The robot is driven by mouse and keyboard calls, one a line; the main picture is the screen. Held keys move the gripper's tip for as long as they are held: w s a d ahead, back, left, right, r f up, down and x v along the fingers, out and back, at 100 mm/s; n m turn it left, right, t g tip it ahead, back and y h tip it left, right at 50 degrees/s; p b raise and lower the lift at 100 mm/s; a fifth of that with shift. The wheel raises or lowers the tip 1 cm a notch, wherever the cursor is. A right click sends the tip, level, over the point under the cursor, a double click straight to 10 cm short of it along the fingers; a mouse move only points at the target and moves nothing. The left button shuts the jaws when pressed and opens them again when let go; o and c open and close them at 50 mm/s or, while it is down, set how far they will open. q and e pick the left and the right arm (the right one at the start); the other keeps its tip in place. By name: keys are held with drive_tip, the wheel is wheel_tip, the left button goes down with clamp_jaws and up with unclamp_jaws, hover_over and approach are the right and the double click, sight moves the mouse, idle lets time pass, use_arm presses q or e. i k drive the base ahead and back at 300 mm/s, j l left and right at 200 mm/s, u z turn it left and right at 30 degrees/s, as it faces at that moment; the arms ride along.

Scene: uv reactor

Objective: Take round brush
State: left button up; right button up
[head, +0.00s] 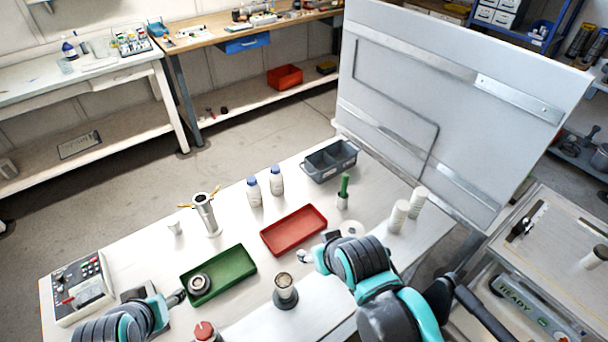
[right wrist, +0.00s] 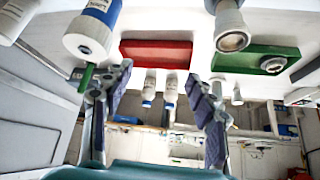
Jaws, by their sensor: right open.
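The round brush is most likely the green-handled item (head: 344,186) standing upright in a small light holder (head: 342,202), behind my right gripper in the head view. Its bristles are not visible. In the right wrist view a green handle (right wrist: 86,77) shows beside the left finger, apparently beyond it and not between the fingers. My right gripper (right wrist: 159,75) is open and empty, its fingers wide apart. In the head view its wrist hides part of the table. My left gripper (head: 177,298) is beside the green tray at the lower left; its fingers are too small to judge.
A red tray (head: 270,239), green tray (head: 240,259), grey bin (head: 318,171), two white bottles (head: 254,192) and a metal cup on a stand (head: 285,292) are around the workspace. White cylinders (head: 398,217) stand right of the brush. A large grey panel (head: 450,100) rises behind.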

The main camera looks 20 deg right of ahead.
sight(345, 184)
drive_tip(key=i+l+u, duration=0.25)
drive_tip(key=l, duration=0.65)
drive_tip(key=l+u, duration=0.2)
drive_tip(key=l, duration=0.65)
drive_tip(key=k, duration=0.05)
